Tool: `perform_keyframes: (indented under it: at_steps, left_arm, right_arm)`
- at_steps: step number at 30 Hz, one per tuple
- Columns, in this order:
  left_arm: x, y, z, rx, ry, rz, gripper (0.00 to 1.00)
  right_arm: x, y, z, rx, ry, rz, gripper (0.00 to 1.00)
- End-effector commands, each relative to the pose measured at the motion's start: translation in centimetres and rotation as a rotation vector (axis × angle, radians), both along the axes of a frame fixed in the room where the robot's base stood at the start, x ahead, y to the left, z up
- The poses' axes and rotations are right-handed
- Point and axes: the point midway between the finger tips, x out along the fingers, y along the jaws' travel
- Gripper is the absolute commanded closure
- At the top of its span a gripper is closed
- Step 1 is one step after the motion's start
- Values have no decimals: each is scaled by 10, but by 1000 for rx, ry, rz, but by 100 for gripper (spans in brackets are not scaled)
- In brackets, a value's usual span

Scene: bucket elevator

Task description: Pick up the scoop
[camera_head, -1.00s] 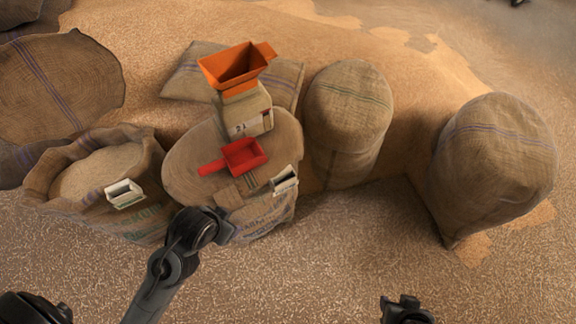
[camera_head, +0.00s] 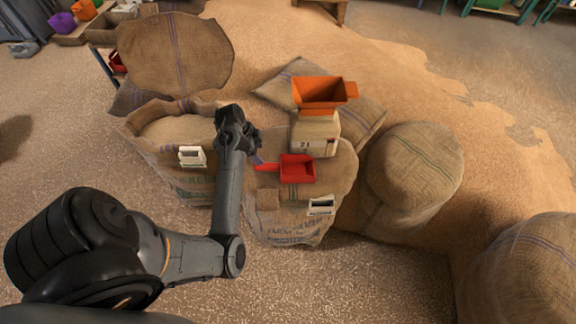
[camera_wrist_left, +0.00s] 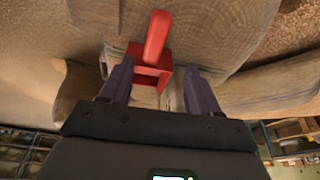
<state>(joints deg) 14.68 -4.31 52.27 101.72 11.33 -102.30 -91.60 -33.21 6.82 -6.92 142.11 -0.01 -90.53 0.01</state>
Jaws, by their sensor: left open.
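The red scoop (camera_head: 298,168) lies on top of the middle burlap sack, its handle pointing left. My left gripper (camera_head: 258,160) is at the handle's left end, just above the sack top. In the left wrist view the scoop's red handle (camera_wrist_left: 156,38) shows ahead, between the lines of the two fingers. The left gripper (camera_wrist_left: 159,68) is open, with the fingers apart on either side and nothing clasped. Whether a finger touches the handle, I cannot tell. My right gripper is out of view.
An orange hopper (camera_head: 322,94) on a box (camera_head: 315,133) stands just behind the scoop. An open sack (camera_head: 178,130) is at left, another sack (camera_head: 415,170) at right. White holders (camera_head: 321,205) sit on the sack fronts. The front floor is clear.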

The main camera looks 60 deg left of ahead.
Motion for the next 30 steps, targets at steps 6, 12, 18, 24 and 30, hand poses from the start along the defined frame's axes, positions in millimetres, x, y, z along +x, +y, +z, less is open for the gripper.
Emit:
perform_keyframes:
  at_steps: [6, 12, 18, 24, 30]
  left_arm:
    - [8, -5, -12, -83, -53, -70, 38]
    - [17, -11, -38, -88, -57, -79, 38]
    - [23, -14, -56, -86, -57, -79, 38]
    - [26, -16, -65, -86, -57, -79, 38]
    - [34, -21, -90, -86, -56, -78, 38]
  right_arm:
    - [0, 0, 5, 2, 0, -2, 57]
    - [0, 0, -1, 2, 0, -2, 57]
    - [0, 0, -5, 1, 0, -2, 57]
    - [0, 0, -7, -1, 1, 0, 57]
    - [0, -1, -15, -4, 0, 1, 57]
